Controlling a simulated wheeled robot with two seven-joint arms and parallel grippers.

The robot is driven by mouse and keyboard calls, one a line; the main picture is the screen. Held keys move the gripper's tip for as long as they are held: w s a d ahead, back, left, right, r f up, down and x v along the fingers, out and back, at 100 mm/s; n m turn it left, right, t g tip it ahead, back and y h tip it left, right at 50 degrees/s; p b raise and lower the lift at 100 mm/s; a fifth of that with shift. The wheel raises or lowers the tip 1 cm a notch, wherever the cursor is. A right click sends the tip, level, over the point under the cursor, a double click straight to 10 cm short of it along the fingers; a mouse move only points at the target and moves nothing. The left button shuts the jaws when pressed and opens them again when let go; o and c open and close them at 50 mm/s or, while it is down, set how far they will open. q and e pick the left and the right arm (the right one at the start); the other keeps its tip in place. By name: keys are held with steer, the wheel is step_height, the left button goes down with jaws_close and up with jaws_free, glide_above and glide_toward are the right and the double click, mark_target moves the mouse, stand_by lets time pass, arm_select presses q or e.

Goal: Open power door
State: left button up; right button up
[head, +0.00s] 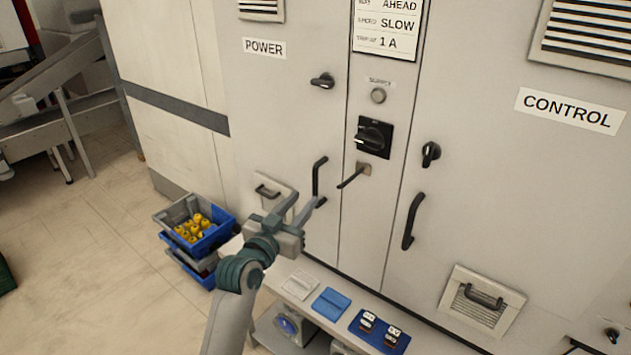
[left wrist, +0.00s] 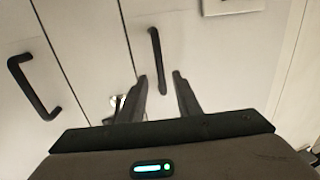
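The power door (head: 285,115) is the grey cabinet panel with the POWER label (head: 264,47), and it looks shut. Its black bar handle (head: 319,180) is upright near the door's right edge. A black latch knob (head: 322,81) sits higher up, its lever pointing left. My left gripper (head: 311,203) is in front of the lower door, near the handle's lower end. The handle (left wrist: 155,55) lies beyond the fingertips there, nearer the left finger. My right gripper is not in view.
A low shelf (head: 345,310) with coloured pads runs below the doors. Blue crates (head: 212,238) with yellow items stand on the floor at left. The control door (head: 500,180) is at right.

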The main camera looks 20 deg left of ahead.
mark_target(314, 187)
arm_select(q)
steer(key=w, duration=0.2)
steer(key=w+p, duration=0.1)
steer(key=w, duration=0.2)
steer(key=w+d+p, duration=0.1)
steer(key=w, duration=0.2)
steer(key=shift+w+d, duration=0.1)
steer(key=shift+c, duration=0.3)
jaws_close()
